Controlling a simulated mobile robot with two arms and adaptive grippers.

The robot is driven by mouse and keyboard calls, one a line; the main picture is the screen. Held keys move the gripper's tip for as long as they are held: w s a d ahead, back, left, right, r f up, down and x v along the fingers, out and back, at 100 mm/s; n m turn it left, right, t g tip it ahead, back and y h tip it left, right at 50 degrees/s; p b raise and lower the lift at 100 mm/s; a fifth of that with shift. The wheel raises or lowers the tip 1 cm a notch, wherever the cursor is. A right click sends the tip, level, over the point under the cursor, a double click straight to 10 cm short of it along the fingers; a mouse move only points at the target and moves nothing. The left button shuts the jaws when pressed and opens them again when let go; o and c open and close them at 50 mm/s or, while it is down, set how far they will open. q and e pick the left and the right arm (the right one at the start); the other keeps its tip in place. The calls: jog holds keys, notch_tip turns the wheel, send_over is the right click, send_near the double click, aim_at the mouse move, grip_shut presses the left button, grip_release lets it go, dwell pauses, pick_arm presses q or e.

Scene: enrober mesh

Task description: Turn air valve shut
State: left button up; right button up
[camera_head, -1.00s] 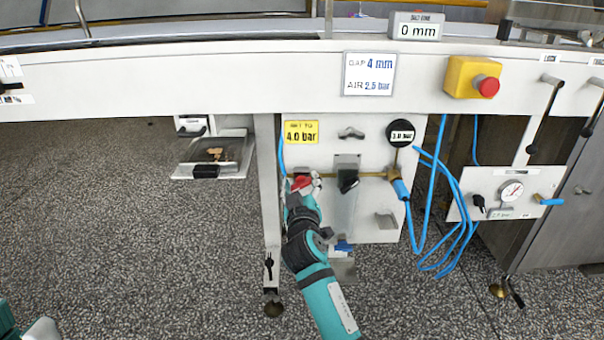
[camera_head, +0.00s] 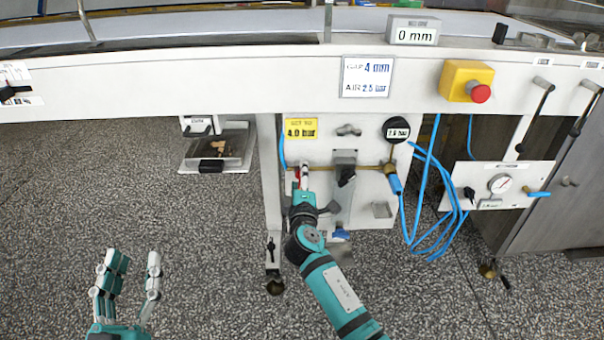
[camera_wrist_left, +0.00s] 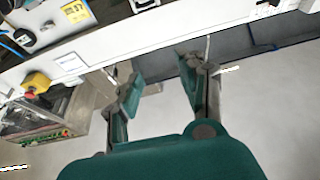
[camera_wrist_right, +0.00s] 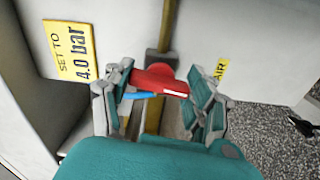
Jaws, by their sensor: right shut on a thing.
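The air valve's red handle (camera_wrist_right: 158,80) sits on a brass pipe (camera_wrist_right: 154,118) on the white panel. In the right wrist view it lies across the pipe, roughly at a right angle. My right gripper (camera_wrist_right: 160,100) is shut on the handle, with a finger at each side; its fingers hide part of the valve. In the head view the right gripper (camera_head: 302,182) covers most of the handle, and a little red (camera_head: 297,173) shows. My left gripper (camera_head: 133,272) is open and empty over the floor at lower left, away from the panel; its spread fingers (camera_wrist_left: 160,90) show in the left wrist view.
A yellow "4.0 bar" sign (camera_head: 301,129) is above the valve. A round black display (camera_head: 396,130), a grey block with a black knob (camera_head: 345,172) and blue hoses (camera_head: 424,200) are to the right. A red emergency button (camera_head: 480,93) is above. The floor at left is clear.

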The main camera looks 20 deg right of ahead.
pick_arm(q)
jog(key=shift+w+a+f+g+y+p, duration=0.1)
jog(key=shift+w+f+g+y+p, duration=0.05)
jog(key=shift+f+g, duration=0.55)
jog(key=shift+w+a+f+g+y+p, duration=0.15)
jog(key=shift+f+g, duration=0.3)
jog(key=shift+f, duration=0.5)
jog(key=shift+w+f+g+y+p, duration=0.1)
jog(key=shift+f+g+y+p, duration=0.1)
jog(key=shift+f+g, duration=0.5)
pick_arm(e)
jog(key=shift+n, duration=1)
pick_arm(q)
jog(key=shift+t, duration=0.25)
pick_arm(e)
jog(key=o, duration=1.2)
pick_arm(q)
jog(key=shift+f, duration=0.1)
pick_arm(e)
jog(key=v, duration=1.2)
